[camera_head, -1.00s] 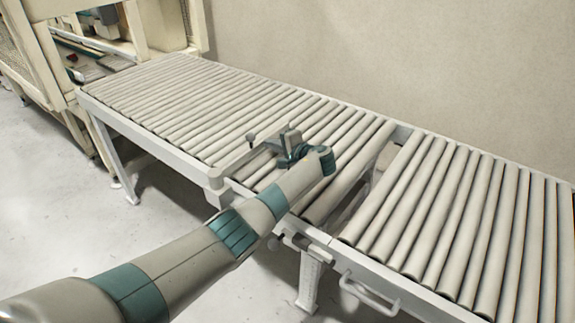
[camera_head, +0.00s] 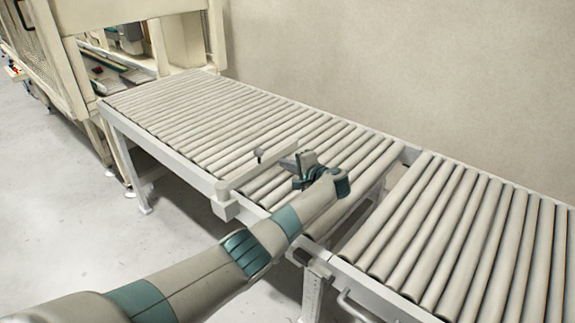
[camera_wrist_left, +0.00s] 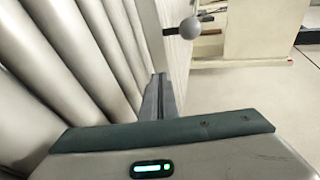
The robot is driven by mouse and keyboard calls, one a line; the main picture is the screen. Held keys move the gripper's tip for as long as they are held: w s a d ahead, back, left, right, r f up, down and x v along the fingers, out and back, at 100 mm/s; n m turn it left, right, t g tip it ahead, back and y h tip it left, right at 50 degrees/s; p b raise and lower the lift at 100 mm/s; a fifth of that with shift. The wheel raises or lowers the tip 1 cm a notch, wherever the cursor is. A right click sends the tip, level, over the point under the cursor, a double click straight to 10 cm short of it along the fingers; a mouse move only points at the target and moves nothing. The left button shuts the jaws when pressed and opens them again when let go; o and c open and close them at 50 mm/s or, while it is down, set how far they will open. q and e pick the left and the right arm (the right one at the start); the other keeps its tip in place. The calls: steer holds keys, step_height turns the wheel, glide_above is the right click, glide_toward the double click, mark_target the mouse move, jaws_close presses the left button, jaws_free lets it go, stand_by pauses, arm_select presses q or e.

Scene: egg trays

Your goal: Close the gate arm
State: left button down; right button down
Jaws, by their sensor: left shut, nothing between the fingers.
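The gate arm (camera_head: 250,170) is a pale bar on a post (camera_head: 226,204) at the conveyor's front edge. It slants over the rollers toward the wall, and its far end meets or passes behind my left gripper. A round grey knob (camera_head: 258,153) stands beside the bar; a round knob also shows in the left wrist view (camera_wrist_left: 190,28). My left gripper (camera_head: 305,160) is shut and empty, low over the rollers near the bar's far end. I cannot tell whether it touches the bar. Its closed fingers (camera_wrist_left: 158,97) show in the left wrist view. My right gripper is not in view.
The rollers (camera_head: 190,115) are bare. A second roller section (camera_head: 465,225) stands at the right, past a gap. A cream machine frame (camera_head: 185,40) stands at the far left end, and a plain wall runs behind. The floor in front is clear.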

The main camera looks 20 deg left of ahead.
arm_select(q)
steer(key=shift+s+d, duration=0.1)
steer(key=shift+d, duration=0.25)
steer(key=shift+s+d+r, duration=0.15)
steer(key=shift+d, duration=0.25)
steer(key=shift+s+d+r, duration=0.1)
steer(key=shift+d+r, duration=0.05)
steer(key=shift+d, duration=0.25)
steer(key=shift+s+d, duration=0.15)
steer(key=shift+d, duration=0.25)
steer(key=v, duration=0.2)
steer(key=w+b+v, duration=0.1)
steer(key=v, duration=0.4)
steer(key=shift+w+d+r+b, duration=0.15)
steer(key=shift+d+b, duration=0.15)
steer(key=shift+d, duration=0.2)
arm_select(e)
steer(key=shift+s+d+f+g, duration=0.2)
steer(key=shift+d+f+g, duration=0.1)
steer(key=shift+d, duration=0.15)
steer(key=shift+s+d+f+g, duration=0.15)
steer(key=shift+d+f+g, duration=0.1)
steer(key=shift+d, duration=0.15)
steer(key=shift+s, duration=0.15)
